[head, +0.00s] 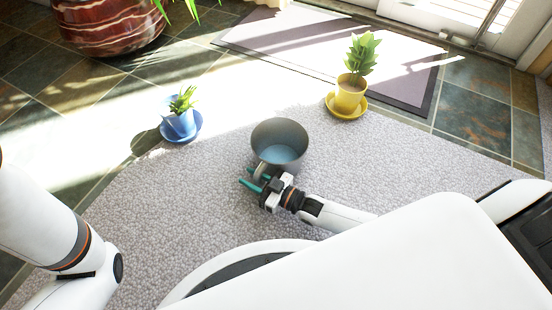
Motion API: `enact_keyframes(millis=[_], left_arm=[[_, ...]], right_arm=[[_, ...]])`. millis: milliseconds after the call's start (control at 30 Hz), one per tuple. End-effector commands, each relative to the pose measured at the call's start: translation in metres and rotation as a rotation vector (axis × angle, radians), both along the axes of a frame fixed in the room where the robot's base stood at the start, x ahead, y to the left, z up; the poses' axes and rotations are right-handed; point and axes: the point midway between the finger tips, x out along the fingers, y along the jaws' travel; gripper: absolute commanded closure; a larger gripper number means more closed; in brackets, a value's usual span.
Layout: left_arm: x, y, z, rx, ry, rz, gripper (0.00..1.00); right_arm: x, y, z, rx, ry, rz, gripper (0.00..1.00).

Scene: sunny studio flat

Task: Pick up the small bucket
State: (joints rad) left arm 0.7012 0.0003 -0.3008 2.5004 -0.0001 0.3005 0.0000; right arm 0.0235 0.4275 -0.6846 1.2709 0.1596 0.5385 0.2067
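The small bucket (280,134) is a grey metal pail standing upright on the grey pebbled carpet, its open top facing me. Its inside looks empty, with a bluish bottom. My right gripper (254,179) is at the near left side of the bucket, with its teal fingers pointing left. The fingers are spread with a gap between them. A light curved part, perhaps the bucket's handle, shows right by the fingers; I cannot tell whether they touch it. My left arm shows at the left edge, but its gripper is out of view.
A blue potted plant on a blue saucer (195,133) stands left of the bucket. A yellow potted plant on a yellow saucer (361,108) stands at the right. A large red striped planter (108,27) is at the back left. A doormat (300,40) lies behind.

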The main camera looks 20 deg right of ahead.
Motion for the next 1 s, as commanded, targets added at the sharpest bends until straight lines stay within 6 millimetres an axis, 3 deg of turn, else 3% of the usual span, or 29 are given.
enact_keyframes(millis=[33,167,667,867,1000], left_arm=[[0.000,0.000,0.000,0.000,0.000,0.000,0.00],[0.000,0.000,0.000,0.000,0.001,0.000,0.00],[0.001,0.000,0.005,0.000,0.003,0.001,0.00],[0.001,0.000,0.025,0.000,0.004,0.001,0.00],[0.001,0.000,0.046,0.000,0.004,0.001,0.00]], right_arm=[[0.000,0.000,0.000,0.000,0.000,0.000,0.78],[0.000,0.000,0.000,-0.001,0.001,0.000,0.99],[0.000,0.000,0.006,-0.001,-0.004,0.000,1.00],[0.000,0.000,0.030,-0.001,-0.004,0.000,1.00],[0.001,-0.001,0.056,0.000,-0.006,0.000,1.00]])
